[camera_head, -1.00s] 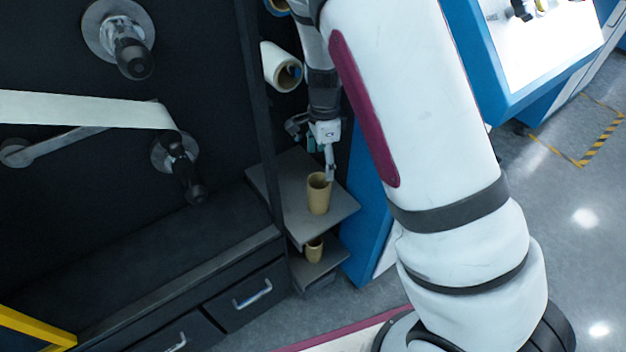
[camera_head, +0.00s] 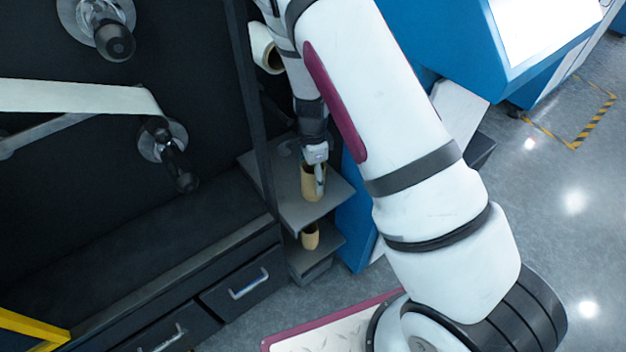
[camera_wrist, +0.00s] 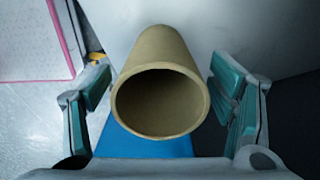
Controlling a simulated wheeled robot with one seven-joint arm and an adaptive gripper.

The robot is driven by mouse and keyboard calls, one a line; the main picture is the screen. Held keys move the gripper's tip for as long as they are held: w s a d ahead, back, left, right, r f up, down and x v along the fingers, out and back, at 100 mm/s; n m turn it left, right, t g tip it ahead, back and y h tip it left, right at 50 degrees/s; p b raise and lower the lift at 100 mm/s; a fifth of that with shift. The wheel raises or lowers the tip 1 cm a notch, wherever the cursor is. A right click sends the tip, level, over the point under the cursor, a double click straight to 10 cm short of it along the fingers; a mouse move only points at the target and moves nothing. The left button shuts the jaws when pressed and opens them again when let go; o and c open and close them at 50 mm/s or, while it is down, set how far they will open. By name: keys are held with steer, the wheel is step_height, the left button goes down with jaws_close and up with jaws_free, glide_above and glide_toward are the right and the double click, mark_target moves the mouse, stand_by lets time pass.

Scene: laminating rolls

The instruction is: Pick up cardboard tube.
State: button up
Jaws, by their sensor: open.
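A tan cardboard tube (camera_head: 309,183) stands upright on the upper grey shelf in the head view. In the wrist view the tube (camera_wrist: 158,62) lies between the two teal-padded fingers, its round open end facing the camera. My gripper (camera_wrist: 160,100) is open, with a finger on each side of the tube and a visible gap on both sides. In the head view my gripper (camera_head: 317,172) is at the tube's upper part and hides some of it. A second, shorter tan tube (camera_head: 310,237) stands on the lower shelf.
The upper shelf (camera_head: 335,195) is narrow, with a dark upright post (camera_head: 262,120) at its left and a blue cabinet (camera_head: 352,225) at its right. A white roll (camera_head: 262,48) hangs above. Drawers (camera_head: 240,288) lie at lower left.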

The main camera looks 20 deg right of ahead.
steer(key=shift+f, duration=0.95)
steer(key=c, duration=1.2)
steer(key=shift+r, duration=0.1)
steer(key=shift+c, duration=0.2)
steer(key=shift+r, duration=0.45)
steer(key=s+r, duration=0.4)
steer(key=s, duration=1.2)
steer(key=shift+a, duration=0.35)
